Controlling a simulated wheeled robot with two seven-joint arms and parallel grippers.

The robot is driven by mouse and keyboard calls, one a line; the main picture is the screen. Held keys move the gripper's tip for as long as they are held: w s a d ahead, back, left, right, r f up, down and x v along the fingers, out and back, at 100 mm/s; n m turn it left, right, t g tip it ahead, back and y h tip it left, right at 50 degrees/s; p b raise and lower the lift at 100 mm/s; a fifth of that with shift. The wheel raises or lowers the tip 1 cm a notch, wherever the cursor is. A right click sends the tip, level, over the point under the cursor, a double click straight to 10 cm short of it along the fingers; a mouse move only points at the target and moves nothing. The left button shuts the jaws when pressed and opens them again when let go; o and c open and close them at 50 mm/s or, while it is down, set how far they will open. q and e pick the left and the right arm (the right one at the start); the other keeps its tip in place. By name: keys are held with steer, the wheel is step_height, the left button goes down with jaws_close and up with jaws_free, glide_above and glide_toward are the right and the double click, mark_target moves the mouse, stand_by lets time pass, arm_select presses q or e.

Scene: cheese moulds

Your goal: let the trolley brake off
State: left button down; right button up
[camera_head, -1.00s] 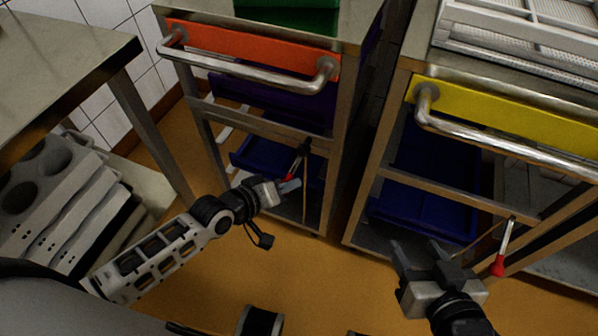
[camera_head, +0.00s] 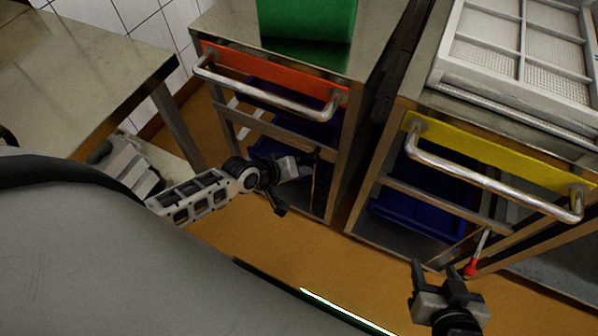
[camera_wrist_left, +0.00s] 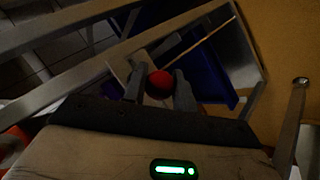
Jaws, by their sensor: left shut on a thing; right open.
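The orange-panelled trolley (camera_head: 272,82) stands left of centre, the yellow-panelled trolley (camera_head: 500,160) at right. My left gripper (camera_head: 302,168) is at the front of the orange-panelled trolley, below its handle. In the left wrist view its fingers are shut on a red brake knob (camera_wrist_left: 159,84), one finger on each side. In the head view that knob is hidden by the gripper. My right gripper (camera_head: 434,268) is open and empty, low in front of the yellow-panelled trolley. It is just left of that trolley's own red-knobbed brake lever (camera_head: 470,268), apart from it.
A green block (camera_head: 308,20) is on top of the orange-panelled trolley. White mesh trays (camera_head: 530,50) lie on the yellow-panelled one. A steel table (camera_head: 80,70) stands at left. A narrow gap separates the trolleys. Orange floor (camera_head: 290,240) is open in front.

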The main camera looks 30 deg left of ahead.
arm_select(q)
steer(key=shift+w+r, duration=0.5)
steer(key=c, duration=1.3)
jaws_free()
steer(key=shift+o, duration=0.9)
steer(key=shift+s+f, duration=0.15)
steer(key=shift+s, duration=0.05)
steer(key=p+v, duration=0.3)
steer(key=v, duration=1.3)
